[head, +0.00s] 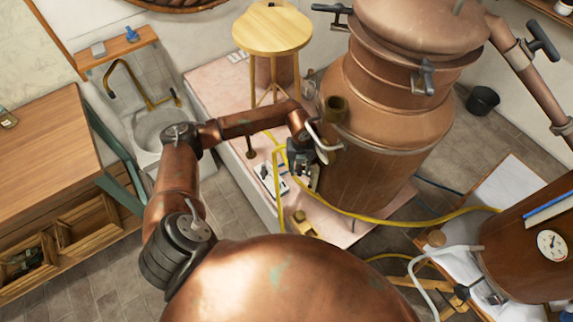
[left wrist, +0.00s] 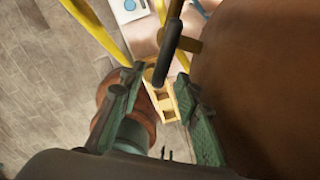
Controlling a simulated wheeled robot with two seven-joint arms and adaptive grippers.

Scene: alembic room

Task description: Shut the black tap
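The black tap's handle (left wrist: 168,52) shows in the left wrist view as a dark bar with a rounded end. It sits by a brass spout (left wrist: 190,46) beside the large brown copper vessel. My left gripper (left wrist: 160,80) has its two green fingers spread, with nothing held between them. The handle's rounded end lies just beyond the fingertips, near the middle of the gap; I cannot tell whether they touch. In the head view my left gripper (head: 302,160) is at the left side of the copper still (head: 385,110), and the tap cannot be made out clearly there. My right gripper is not in view.
Yellow hoses (head: 375,219) run around the still's base. A yellow block with square holes (left wrist: 162,100) lies below the gripper. A wooden stool (head: 272,30) stands behind. A copper drum with a gauge (head: 530,245) is at the right, and a wooden cabinet (head: 45,140) at the left.

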